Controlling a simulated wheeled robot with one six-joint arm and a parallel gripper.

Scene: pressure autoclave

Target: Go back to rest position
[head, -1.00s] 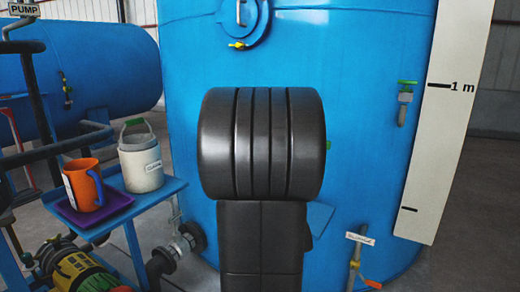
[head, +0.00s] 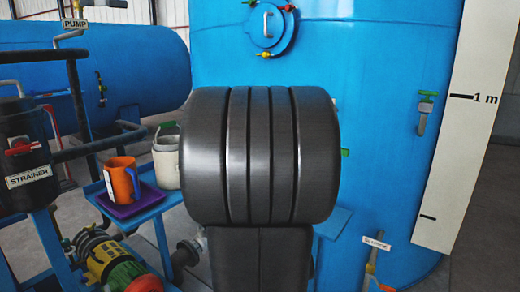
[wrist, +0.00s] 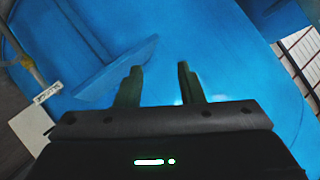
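My gripper (wrist: 160,88) shows in the wrist view with its two fingers apart and nothing between them. It faces the blue tank wall and a blue shelf-like plate (wrist: 110,70). In the head view my dark arm fills the middle and hides the gripper. The large blue tank (head: 390,60) stands behind the arm.
An orange mug (head: 119,180) sits on a purple tray (head: 140,206) on a blue side table, next to a light bucket (head: 166,163) partly hidden by my arm. Pump (head: 105,258) and strainer (head: 28,160) stand at left. A scale board (head: 466,130) stands at right.

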